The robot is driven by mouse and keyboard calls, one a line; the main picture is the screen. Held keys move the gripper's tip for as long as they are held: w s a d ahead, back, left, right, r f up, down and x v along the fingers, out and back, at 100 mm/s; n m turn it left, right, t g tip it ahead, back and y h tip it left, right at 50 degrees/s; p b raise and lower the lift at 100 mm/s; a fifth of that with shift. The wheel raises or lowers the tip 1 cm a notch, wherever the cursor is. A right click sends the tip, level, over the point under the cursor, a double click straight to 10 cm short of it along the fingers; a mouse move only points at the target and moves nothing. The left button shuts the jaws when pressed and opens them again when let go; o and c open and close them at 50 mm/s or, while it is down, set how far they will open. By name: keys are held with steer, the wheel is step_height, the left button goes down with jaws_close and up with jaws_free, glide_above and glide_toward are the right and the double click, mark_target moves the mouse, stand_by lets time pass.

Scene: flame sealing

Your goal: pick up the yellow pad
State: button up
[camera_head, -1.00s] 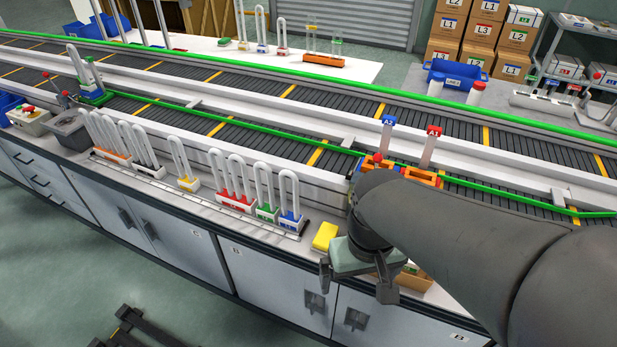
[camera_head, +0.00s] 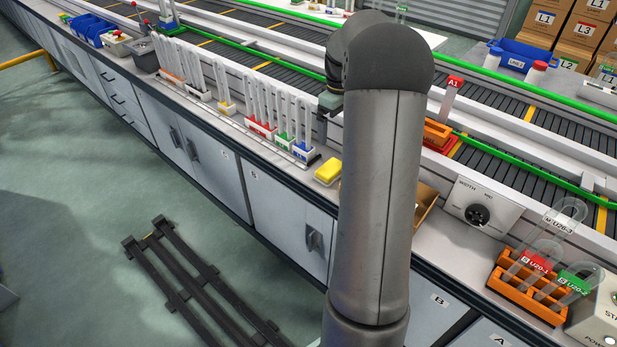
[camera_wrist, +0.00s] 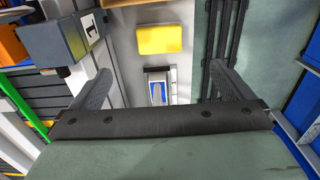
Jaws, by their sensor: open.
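The yellow pad (camera_head: 328,171) lies flat on the bench top near its front edge, just right of the row of tube racks. In the wrist view the pad (camera_wrist: 160,39) shows whole, beyond my fingertips and near the picture's middle. My gripper (camera_wrist: 162,84) is open, with its two fingers apart and nothing between them. In the head view it (camera_head: 324,112) is mostly hidden behind my arm, above the bench and behind the pad. The pad is apart from the gripper.
A rack with a blue label (camera_head: 303,150) stands left of the pad; in the wrist view this rack (camera_wrist: 157,86) shows between the fingers. A cardboard box (camera_head: 424,205) is right of the pad, partly hidden by my arm. The conveyor (camera_head: 295,90) runs behind.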

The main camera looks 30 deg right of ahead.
mark_target(334, 169)
step_height(334, 169, down, 17)
steer(key=shift+d+p, duration=0.15)
steer(key=shift+p, duration=0.3)
steer(key=c, duration=0.8)
